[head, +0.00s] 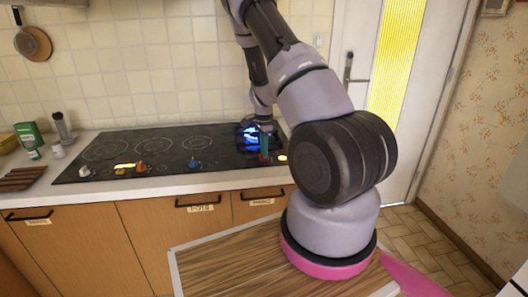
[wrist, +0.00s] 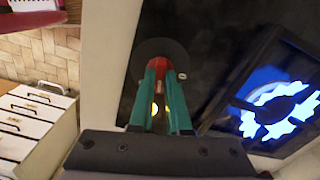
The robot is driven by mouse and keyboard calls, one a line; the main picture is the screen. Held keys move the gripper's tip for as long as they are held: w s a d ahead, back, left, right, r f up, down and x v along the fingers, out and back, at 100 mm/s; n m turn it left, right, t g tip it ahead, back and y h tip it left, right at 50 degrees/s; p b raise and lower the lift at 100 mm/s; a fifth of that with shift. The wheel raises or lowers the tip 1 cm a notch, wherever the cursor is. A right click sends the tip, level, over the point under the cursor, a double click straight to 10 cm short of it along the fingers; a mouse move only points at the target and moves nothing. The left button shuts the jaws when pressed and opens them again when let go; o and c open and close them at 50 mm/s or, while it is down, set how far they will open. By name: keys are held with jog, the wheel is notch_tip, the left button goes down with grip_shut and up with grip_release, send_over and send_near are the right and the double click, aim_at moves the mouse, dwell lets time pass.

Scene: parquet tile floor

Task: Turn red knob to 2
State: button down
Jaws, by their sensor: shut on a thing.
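The red knob (wrist: 157,66) shows in the wrist view between the tips of my teal fingers, on a dark round base on the black cooktop. My gripper (wrist: 160,72) is shut on it. A small pale mark lies on the cooktop just right of the knob; I cannot read it. In the head view my gripper (head: 265,150) reaches down at the front right of the cooktop (head: 165,175), and the fingers mostly hide the red knob. The knob's exact angle cannot be told.
Along the cooktop's front edge stand a white knob (head: 84,171), an orange knob (head: 140,167) and a blue knob (head: 193,163). A glowing blue burner (head: 250,134) lies behind my gripper. Bottles and a green box (head: 29,134) stand at the far left. Drawers (head: 200,235) are below.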

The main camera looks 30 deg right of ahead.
jog(key=shift+m, duration=0.4)
jog(key=c, duration=0.9)
grip_release()
notch_tip(320, 180, up, 11)
jog(key=shift+f, duration=0.1)
